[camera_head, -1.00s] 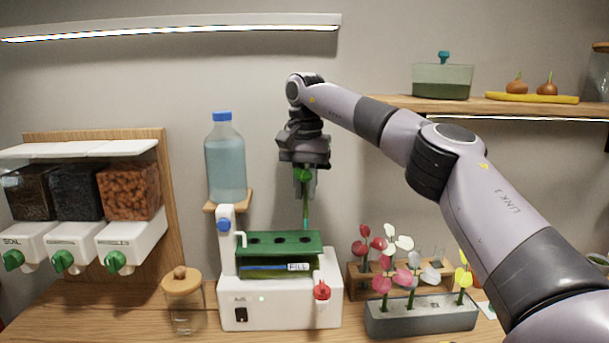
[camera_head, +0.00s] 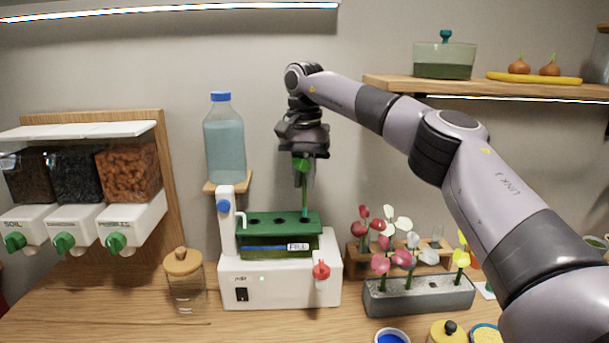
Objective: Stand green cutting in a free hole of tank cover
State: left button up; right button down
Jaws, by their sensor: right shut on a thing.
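The green cutting (camera_head: 305,197) hangs upright in my right gripper (camera_head: 303,180), its leaf showing between the fingers. My right gripper is shut on it, above the right part of the green tank cover (camera_head: 265,230). The cutting's lower end meets the cover at its right-hand hole; I cannot tell whether it is inside the hole or just above it. The left and middle holes of the cover look empty. The cover lies on the tank of a white base unit (camera_head: 290,288). My left gripper is not in view.
A blue-capped water bottle (camera_head: 225,148) stands left of the tank. A red tap (camera_head: 321,271) is at the unit's front right. A grey planter of flowers (camera_head: 420,297) stands to the right, and a lidded glass jar (camera_head: 186,287) to the left.

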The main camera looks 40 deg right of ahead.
jog(key=shift+f+b, duration=0.65)
jog(key=shift+f, duration=1.75)
dwell(0.4)
jog(key=c, duration=0.6)
grip_release()
jog(key=shift+r+p, duration=0.75)
jog(key=shift+r, duration=2.8)
